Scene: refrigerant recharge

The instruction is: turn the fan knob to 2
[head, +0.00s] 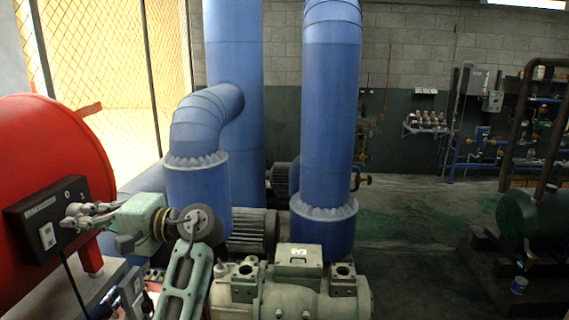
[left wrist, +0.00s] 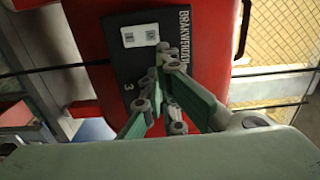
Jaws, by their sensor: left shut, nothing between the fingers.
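The black control panel (head: 28,224) is on the end of the red tank. The digits 0 and 1 show on its upper part in the head view, and a 3 shows in the left wrist view. My left gripper (head: 72,216) is at the panel's face, its fingers shut with nothing between them. In the left wrist view the gripper (left wrist: 160,52) lies across the panel (left wrist: 122,68). I cannot make out the fan knob; the fingers cover the middle of the panel. Whether they touch it, and its setting, I cannot tell. My right gripper is not in view.
The red tank (head: 50,140) stands at the left, with a white label (head: 47,236) on the panel. Large blue pipes (head: 330,120) and a grey-green compressor (head: 290,291) stand to the right of my left arm. A yellow mesh fence (head: 110,60) is behind. Open floor lies further right.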

